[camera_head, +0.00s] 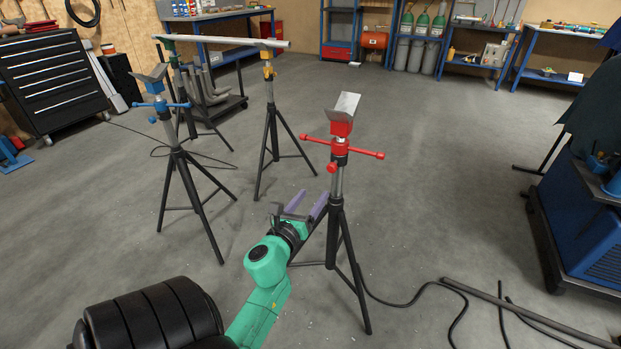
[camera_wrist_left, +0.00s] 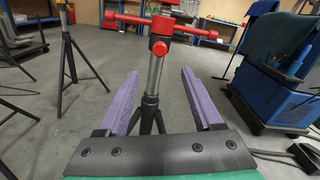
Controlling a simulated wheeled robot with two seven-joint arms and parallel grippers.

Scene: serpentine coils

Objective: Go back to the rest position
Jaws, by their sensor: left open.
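My left gripper (camera_head: 309,201) is at the end of my green arm, low in the middle of the head view. Its two purple fingers are spread apart and nothing is held between them. The red-topped stand (camera_head: 341,145) stands upright just to the right of the fingers in the head view. In the left wrist view the open gripper (camera_wrist_left: 160,78) has the grey post of the red stand (camera_wrist_left: 155,75) showing between and beyond its fingers. I cannot tell whether they touch. My right gripper is not in view.
A blue-topped stand (camera_head: 173,125) is at left. A grey pipe (camera_head: 225,41) rests across a yellow-topped stand (camera_head: 269,95) and a green-topped one behind. Cables (camera_head: 430,290) and a thin bar lie on the floor at lower right. A blue machine (camera_head: 585,225) stands at right.

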